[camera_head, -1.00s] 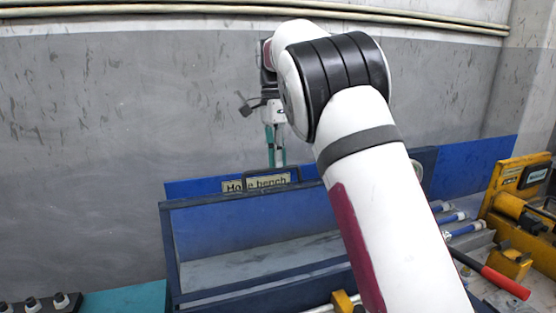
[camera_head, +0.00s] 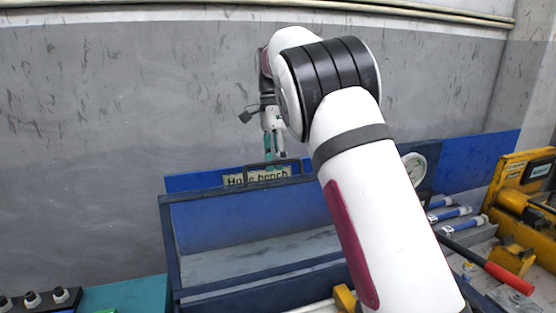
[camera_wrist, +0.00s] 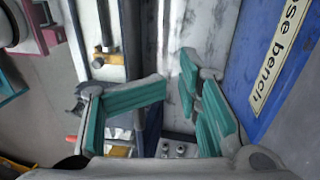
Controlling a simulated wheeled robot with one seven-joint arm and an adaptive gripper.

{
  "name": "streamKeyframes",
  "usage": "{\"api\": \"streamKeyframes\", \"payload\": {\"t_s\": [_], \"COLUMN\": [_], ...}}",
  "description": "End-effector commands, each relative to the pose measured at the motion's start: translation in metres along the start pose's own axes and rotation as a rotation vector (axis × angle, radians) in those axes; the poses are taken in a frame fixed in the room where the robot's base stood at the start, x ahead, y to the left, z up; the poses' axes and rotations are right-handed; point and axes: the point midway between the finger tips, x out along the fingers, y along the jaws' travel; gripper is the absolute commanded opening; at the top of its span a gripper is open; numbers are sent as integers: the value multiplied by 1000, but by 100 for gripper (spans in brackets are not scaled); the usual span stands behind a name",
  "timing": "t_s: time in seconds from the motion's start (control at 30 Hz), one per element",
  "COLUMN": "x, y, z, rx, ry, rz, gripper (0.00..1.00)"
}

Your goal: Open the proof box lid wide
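The proof box is a dark blue box with a framed lid (camera_head: 169,235) that stands raised in the head view, its top edge toward the wall. Through the lid's frame I see a blue panel and a pale grey surface. A dark handle (camera_head: 268,164) sits on the lid's top edge. My gripper (camera_head: 275,157) is by this handle, with teal finger pads pointing down. In the wrist view my gripper (camera_wrist: 173,92) shows a gap between its pads, with nothing clearly held. Whether the fingers touch the handle or lid cannot be told.
The "Hose bench" sign (camera_head: 258,177) is on a blue back panel against the grey wall. A gauge (camera_head: 414,168), blue-ended hoses (camera_head: 450,214), a red-handled lever (camera_head: 508,277) and yellow equipment (camera_head: 515,205) are at right. Black knobs (camera_head: 33,299) are at lower left.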

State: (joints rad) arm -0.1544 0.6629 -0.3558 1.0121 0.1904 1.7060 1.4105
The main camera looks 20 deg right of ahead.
Motion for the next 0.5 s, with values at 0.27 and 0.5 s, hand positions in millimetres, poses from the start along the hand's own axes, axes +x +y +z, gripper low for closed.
{"api": "streamKeyframes", "payload": {"t_s": [0.27,0.5], "x": [-2,-19], "y": [2,1], "z": [-2,-2], "rx": [3,3], "ry": [2,3], "rz": [0,-4], "gripper": [30,30]}}
